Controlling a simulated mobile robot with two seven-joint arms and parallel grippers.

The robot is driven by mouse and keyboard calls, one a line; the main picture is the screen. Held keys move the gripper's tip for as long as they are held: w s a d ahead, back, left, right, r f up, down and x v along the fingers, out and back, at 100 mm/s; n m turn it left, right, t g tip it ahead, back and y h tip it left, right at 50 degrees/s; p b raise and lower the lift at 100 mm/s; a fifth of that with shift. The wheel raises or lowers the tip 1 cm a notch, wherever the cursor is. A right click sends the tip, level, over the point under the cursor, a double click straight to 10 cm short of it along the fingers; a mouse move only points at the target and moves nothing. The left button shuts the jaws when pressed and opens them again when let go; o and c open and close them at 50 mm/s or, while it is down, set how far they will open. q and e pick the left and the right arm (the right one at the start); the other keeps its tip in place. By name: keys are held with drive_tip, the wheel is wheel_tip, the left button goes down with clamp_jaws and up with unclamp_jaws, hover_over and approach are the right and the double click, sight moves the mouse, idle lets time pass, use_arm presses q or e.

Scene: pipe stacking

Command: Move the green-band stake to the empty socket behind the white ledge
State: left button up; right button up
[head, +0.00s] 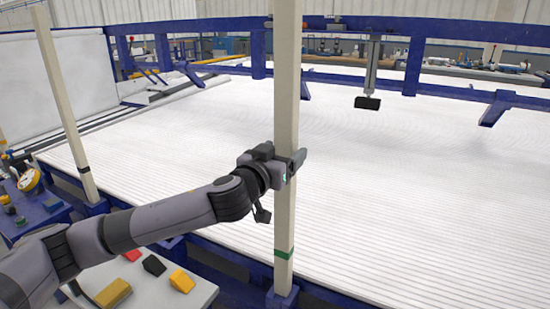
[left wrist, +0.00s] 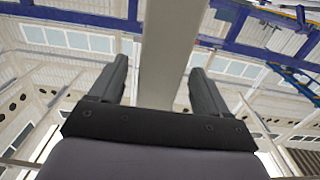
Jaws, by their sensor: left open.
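The green-band stake (head: 287,90) is a tall cream post, upright in the middle of the head view. Its green band (head: 284,253) is near the bottom, and its foot is at a blue socket (head: 282,299). My left gripper (head: 287,165) is at the stake, well above the band. In the left wrist view the stake (left wrist: 172,40) runs between the two open fingers of the gripper (left wrist: 160,72), with a gap visible on each side. My right gripper is out of view. I cannot make out an empty socket.
Another cream stake (head: 62,100) with a dark band stands at the left in a blue socket (head: 97,207). A wide white slatted bed (head: 420,190) fills the back, framed by blue beams (head: 440,29). A pale table (head: 150,292) with coloured blocks is at the lower left.

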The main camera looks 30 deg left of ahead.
use_arm(q)
drive_tip(key=shift+w, duration=1)
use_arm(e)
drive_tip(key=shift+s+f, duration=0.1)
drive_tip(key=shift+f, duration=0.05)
use_arm(q)
drive_tip(key=shift+c, duration=0.3)
